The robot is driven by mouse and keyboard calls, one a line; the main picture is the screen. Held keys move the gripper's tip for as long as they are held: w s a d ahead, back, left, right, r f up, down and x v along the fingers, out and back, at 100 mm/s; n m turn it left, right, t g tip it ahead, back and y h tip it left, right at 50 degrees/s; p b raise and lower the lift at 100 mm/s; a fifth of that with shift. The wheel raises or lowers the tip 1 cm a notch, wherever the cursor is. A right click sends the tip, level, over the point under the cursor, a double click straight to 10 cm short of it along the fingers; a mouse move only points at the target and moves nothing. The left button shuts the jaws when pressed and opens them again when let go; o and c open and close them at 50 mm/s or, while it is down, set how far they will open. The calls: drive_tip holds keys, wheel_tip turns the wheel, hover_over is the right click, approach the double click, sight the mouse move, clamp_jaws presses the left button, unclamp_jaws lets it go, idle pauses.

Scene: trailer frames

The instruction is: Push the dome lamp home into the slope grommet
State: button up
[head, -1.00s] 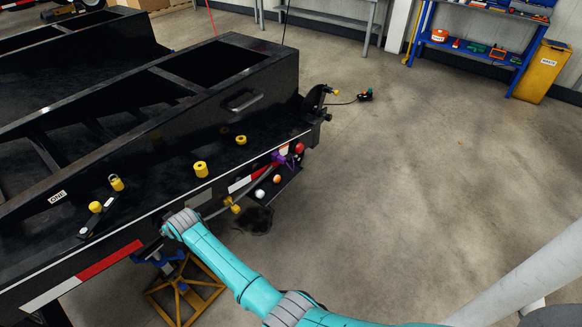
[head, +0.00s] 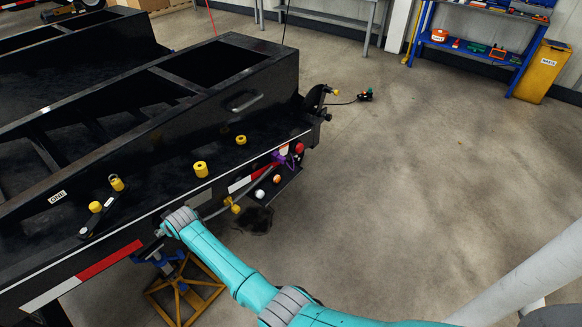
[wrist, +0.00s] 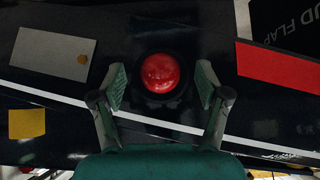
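In the wrist view a red dome lamp (wrist: 161,72) shows face-on, with a dark ring around its base on the black trailer frame. The ring looks like the grommet, but how deep the lamp sits in it cannot be told. My gripper (wrist: 161,84) is open, with one finger to each side of the lamp and a gap between each finger and the red dome. In the head view the end of my arm is at the trailer's side face, and the fingers and this lamp are mostly hidden there.
The black trailer frame (head: 150,165) has yellow cylinders (head: 201,169) on top. A small dark shelf (head: 284,181) with several round pieces hangs right of my arm. A yellow stand (head: 180,300) is below. Open floor lies to the right.

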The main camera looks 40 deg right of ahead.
drive_tip(key=shift+s+r, duration=0.1)
drive_tip(key=v, duration=1.1)
drive_tip(key=shift+s+d+r, duration=0.15)
drive_tip(key=shift+s+r, duration=0.1)
drive_tip(key=s+d+f+t, duration=0.1)
drive_tip(key=s+d+f, duration=0.15)
drive_tip(key=s, duration=0.45)
drive_tip(key=s+d+f, duration=0.1)
drive_tip(key=s+f, duration=0.3)
drive_tip(key=s, duration=0.4)
drive_tip(key=s+d+f+t, duration=0.1)
drive_tip(key=s+d+f, duration=0.1)
drive_tip(key=s+f, duration=0.35)
drive_tip(key=s+d+r+m+t+h, duration=0.1)
drive_tip(key=s+d+r, duration=0.1)
drive_tip(key=s, duration=0.8)
drive_tip(key=s+d+r+t, duration=0.1)
drive_tip(key=s+r, duration=0.2)
drive_tip(key=s, duration=0.7)
drive_tip(key=s+d+r+m+t, duration=0.1)
drive_tip(key=s+d+r+t, duration=0.1)
drive_tip(key=s+r, duration=1.6)
drive_tip(key=shift+s+r+h, duration=0.2)
drive_tip(key=shift+s+h, duration=0.1)
drive_tip(key=shift+s, duration=0.1)
